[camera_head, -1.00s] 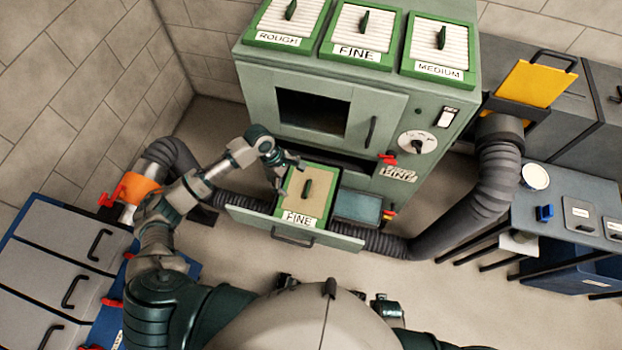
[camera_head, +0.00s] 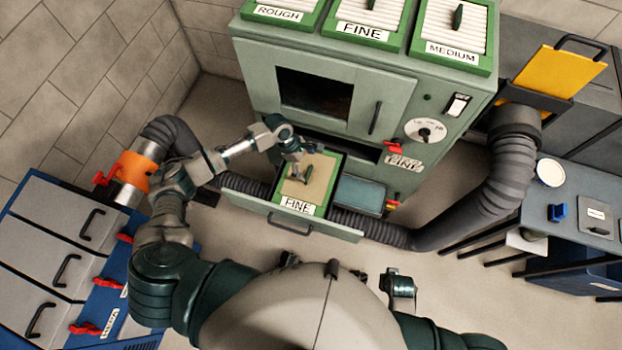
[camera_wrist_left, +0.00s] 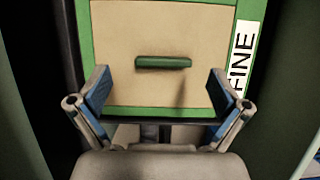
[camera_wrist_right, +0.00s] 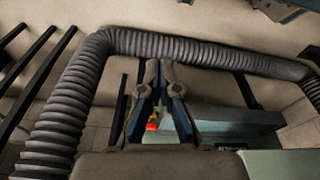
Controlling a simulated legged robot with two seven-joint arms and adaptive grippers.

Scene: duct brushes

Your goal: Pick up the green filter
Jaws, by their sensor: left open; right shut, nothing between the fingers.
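The green-framed filter labelled FINE (camera_head: 312,190) lies in the pulled-out drawer (camera_head: 255,215) of the green cabinet. It has a tan face and a small green handle in the middle. My left gripper (camera_head: 298,177) is over it, and the filter also shows in the left wrist view (camera_wrist_left: 150,25). There the open fingers of my left gripper (camera_wrist_left: 152,92) stand on both sides of the handle (camera_wrist_left: 163,62), apart from it. My right gripper (camera_wrist_right: 160,88) is shut and empty in the right wrist view, away from the filter. In the head view it shows low, right of centre (camera_head: 400,285).
Three more green-framed filters, ROUGH (camera_head: 284,12), FINE (camera_head: 368,25) and MEDIUM (camera_head: 456,35), sit on top of the cabinet (camera_head: 400,100). A grey corrugated hose (camera_head: 500,175) curves around the right side.

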